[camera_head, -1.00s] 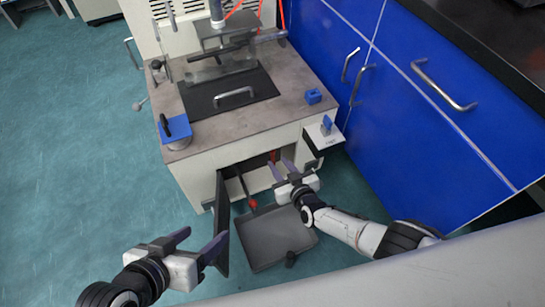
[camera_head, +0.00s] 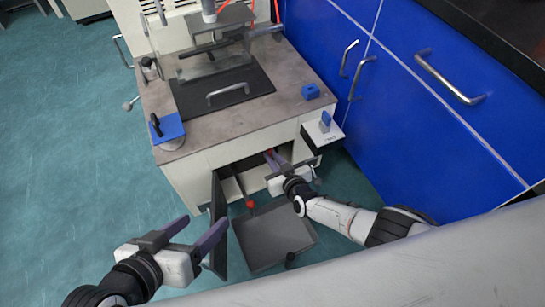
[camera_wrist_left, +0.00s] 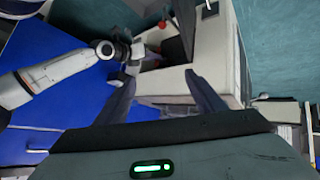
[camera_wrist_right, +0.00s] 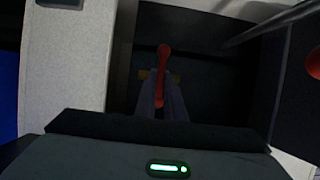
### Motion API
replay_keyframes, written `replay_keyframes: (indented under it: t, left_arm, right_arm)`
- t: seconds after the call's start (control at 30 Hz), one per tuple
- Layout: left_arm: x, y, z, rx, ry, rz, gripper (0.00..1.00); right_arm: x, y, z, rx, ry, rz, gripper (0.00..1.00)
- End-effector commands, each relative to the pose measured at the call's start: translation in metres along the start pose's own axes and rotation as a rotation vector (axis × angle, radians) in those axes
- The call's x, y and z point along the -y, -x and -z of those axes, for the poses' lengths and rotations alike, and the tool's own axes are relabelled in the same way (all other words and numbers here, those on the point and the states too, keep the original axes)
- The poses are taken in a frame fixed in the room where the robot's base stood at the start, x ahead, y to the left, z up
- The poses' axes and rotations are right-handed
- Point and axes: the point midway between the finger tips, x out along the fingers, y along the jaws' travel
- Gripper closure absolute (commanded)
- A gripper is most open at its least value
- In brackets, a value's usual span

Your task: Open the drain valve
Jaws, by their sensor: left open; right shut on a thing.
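The drain valve's red lever handle (camera_wrist_right: 164,52) is inside the open compartment of the cabinet, on a small brass-coloured body (camera_wrist_right: 146,74). My right gripper (camera_wrist_right: 162,98) is shut on the red handle, whose upper part stands out beyond the fingertips. In the head view my right gripper (camera_head: 277,160) reaches into the compartment and only a bit of red (camera_head: 268,153) shows at its tips. My left gripper (camera_head: 197,230) is open and empty, in front of the cabinet's open door. Its fingers also show apart in the left wrist view (camera_wrist_left: 160,88).
The dark door (camera_head: 218,212) stands open at the compartment's left. Blue cupboards (camera_head: 420,100) stand at the right. Free floor (camera_head: 70,150) is at the left.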

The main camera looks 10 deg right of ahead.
Motion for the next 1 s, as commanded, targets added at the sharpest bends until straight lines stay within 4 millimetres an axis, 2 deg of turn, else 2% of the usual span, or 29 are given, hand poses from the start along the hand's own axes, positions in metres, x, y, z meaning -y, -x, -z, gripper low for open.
replay_keyframes:
  t: [0.27,0.6,1.0]
  left_arm:
    - [0.0,0.0,0.0,0.001,0.0,0.001,0.37]
    - [0.0,-0.003,-0.003,-0.005,0.006,-0.007,0.37]
    - [-0.01,0.002,0.012,-0.067,0.018,-0.041,0.37]
  right_arm:
    - [0.002,0.0,0.0,-0.001,0.077,-0.034,1.0]
    - [0.006,-0.001,-0.002,0.0,0.304,-0.13,1.0]
    - [0.008,-0.002,-0.003,-0.001,0.519,-0.217,1.0]
